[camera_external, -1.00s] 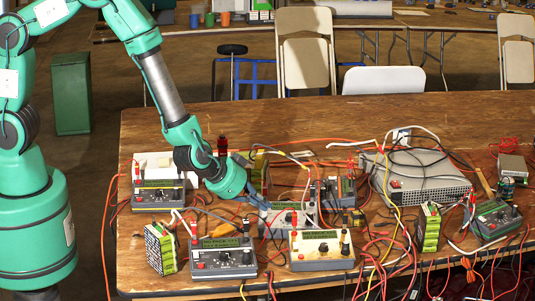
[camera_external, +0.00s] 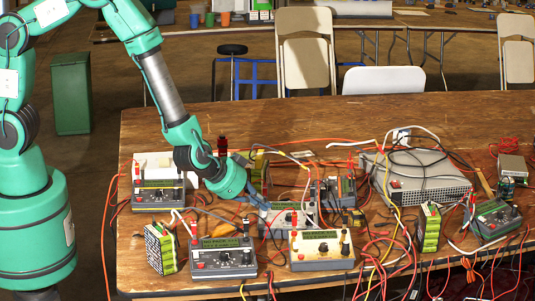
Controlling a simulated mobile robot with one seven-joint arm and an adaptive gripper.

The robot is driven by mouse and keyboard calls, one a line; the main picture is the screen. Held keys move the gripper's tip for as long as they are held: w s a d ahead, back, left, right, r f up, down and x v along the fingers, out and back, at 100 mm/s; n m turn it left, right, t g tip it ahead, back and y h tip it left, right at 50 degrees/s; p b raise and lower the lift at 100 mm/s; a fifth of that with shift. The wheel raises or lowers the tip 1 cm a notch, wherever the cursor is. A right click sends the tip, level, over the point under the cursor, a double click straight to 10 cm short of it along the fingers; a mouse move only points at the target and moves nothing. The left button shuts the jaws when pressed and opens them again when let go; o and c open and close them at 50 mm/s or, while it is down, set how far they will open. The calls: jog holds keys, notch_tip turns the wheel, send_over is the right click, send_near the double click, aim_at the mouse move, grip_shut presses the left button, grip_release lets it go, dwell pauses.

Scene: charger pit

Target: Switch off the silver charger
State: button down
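Several small chargers with dials and red and black plugs sit on the wooden table (camera_external: 330,119). A pale, cream to silver-faced charger (camera_external: 321,251) is at the front middle. A grey-blue charger (camera_external: 287,222) stands just behind it. Dark-faced chargers are at the front left (camera_external: 222,258), back left (camera_external: 158,196) and right (camera_external: 493,220). I cannot tell for sure which one is called silver. My gripper (camera_external: 258,201) reaches down from the left, just behind the grey-blue charger, close to its left rear. Its fingertips are small and partly lost among cables, so contact and opening are unclear.
A large grey metal unit (camera_external: 447,184) with cables on top stands at the back right. Battery packs stand at the left (camera_external: 160,249) and right (camera_external: 428,228). Red, yellow and white cables tangle around the chargers.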

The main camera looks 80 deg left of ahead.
jog(key=shift+f, duration=0.7)
dwell(1.0)
jog(key=shift+r, duration=0.2)
jog(key=shift+r+p, duration=0.55)
jog(key=shift+p, duration=0.35)
jog(key=shift+r, duration=0.1)
notch_tip(320, 180, up, 5)
jog(key=p, duration=0.5)
jog(key=shift+d, duration=0.15)
dwell(0.4)
